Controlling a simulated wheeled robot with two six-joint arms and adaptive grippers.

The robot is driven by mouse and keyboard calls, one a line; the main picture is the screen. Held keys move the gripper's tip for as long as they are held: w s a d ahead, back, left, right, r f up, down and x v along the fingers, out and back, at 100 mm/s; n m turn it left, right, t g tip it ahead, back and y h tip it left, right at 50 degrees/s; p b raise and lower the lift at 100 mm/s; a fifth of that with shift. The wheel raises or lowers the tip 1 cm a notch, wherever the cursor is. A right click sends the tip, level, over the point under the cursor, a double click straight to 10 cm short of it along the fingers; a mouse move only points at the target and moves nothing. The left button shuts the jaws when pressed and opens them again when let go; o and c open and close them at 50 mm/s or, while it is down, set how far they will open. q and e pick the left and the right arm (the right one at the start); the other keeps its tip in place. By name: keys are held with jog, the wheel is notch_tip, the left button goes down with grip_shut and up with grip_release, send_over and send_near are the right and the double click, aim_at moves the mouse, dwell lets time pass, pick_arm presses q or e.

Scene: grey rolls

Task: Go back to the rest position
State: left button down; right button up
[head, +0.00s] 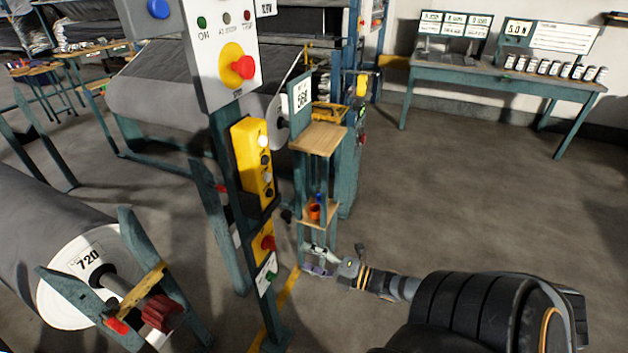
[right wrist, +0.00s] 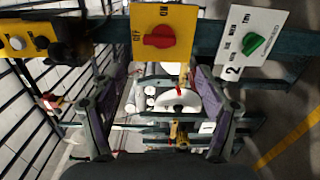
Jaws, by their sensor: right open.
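My right gripper (head: 318,261) is at the end of my arm, which comes in from the lower right in the head view. It is open and empty, just right of the control post. In the right wrist view its two fingers (right wrist: 160,78) stand apart with nothing between them. Beyond the fingers, at the top of that view, are a yellow box with a red knob (right wrist: 163,36) and a white plate with a green knob (right wrist: 253,43). I cannot tell whether the gripper touches the post. My left gripper is not in the head view.
The control post (head: 228,165) stands close, with a yellow button box (head: 252,160) on it. Behind is a small wooden-shelved stand (head: 318,138) holding an orange cup (head: 315,211). A grey roll (head: 30,225) lies left. Open floor (head: 450,190) spreads right, before a table (head: 500,78).

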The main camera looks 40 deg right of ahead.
jog(key=shift+v, duration=0.8)
jog(key=s+d+f+m+g+h+p, duration=0.1)
jog(key=s+d+f+m+g+h, duration=0.2)
jog(key=f, duration=0.5)
jog(key=s+d+f+m+g+h+p, duration=0.1)
jog(key=s+d+f+m+h, duration=0.2)
jog(key=f+m, duration=0.4)
jog(key=s+d+f+m+g+h, duration=0.2)
jog(key=s+d+f+m+h, duration=0.15)
jog(key=f, duration=0.65)
jog(key=s+a+f+m+g+y+p, duration=0.1)
jog(key=s+a+f+m+g, duration=0.3)
jog(key=s+a+f, duration=0.4)
jog(key=s+a+f+m+g, duration=0.5)
jog(key=s+a+f, duration=0.3)
jog(key=s, duration=0.4)
jog(key=shift+s+a+y+p, duration=0.15)
jog(key=shift+a+y+p, duration=0.2)
jog(key=shift+a, duration=0.3)
